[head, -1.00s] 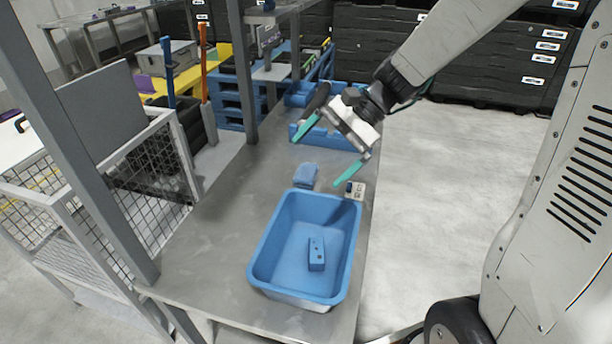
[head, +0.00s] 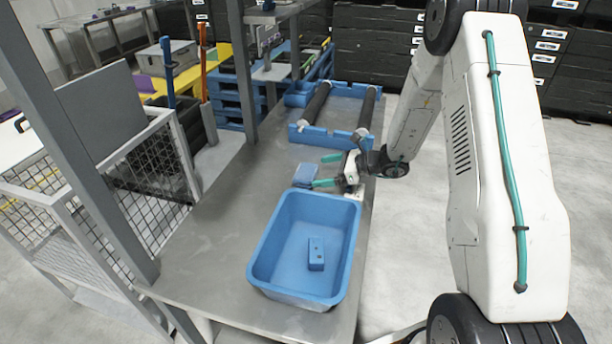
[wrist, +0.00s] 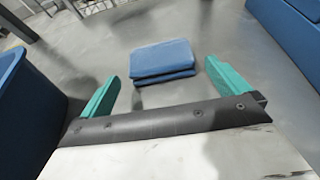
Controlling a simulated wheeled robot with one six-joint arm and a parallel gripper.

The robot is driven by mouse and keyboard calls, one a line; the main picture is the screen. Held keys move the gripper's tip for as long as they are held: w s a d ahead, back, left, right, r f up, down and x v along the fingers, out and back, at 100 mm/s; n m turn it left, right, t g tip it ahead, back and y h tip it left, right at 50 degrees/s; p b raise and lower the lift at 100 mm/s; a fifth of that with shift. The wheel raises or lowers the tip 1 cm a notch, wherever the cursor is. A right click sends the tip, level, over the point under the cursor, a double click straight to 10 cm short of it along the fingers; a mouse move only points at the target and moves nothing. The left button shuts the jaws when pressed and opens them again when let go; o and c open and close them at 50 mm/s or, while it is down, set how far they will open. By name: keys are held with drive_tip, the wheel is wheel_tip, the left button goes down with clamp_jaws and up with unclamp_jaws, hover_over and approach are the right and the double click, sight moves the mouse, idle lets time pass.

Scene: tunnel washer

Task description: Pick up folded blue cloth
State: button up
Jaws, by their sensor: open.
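The folded blue cloth (head: 306,174) lies flat on the grey metal table, just beyond the far edge of the blue tub. In the wrist view the cloth (wrist: 162,61) is a layered blue rectangle ahead of the fingers, near the middle. My gripper (head: 322,171) is low over the table at the cloth's right side, with its teal fingers pointing left towards it. In the wrist view the fingers (wrist: 160,85) are apart with nothing between them, and the cloth lies a little beyond their tips.
The blue tub (head: 262,262) stands on the near part of the metal table (head: 215,225) with a small blue block (head: 316,253) inside. A blue frame with dark rollers (head: 316,103) is at the far end. A grey post (head: 85,150) rises at the left.

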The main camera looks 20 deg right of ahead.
sight(312, 172)
drive_tip(key=x, duration=0.7)
drive_tip(key=shift+r, duration=0.1)
drive_tip(key=c, duration=0.7)
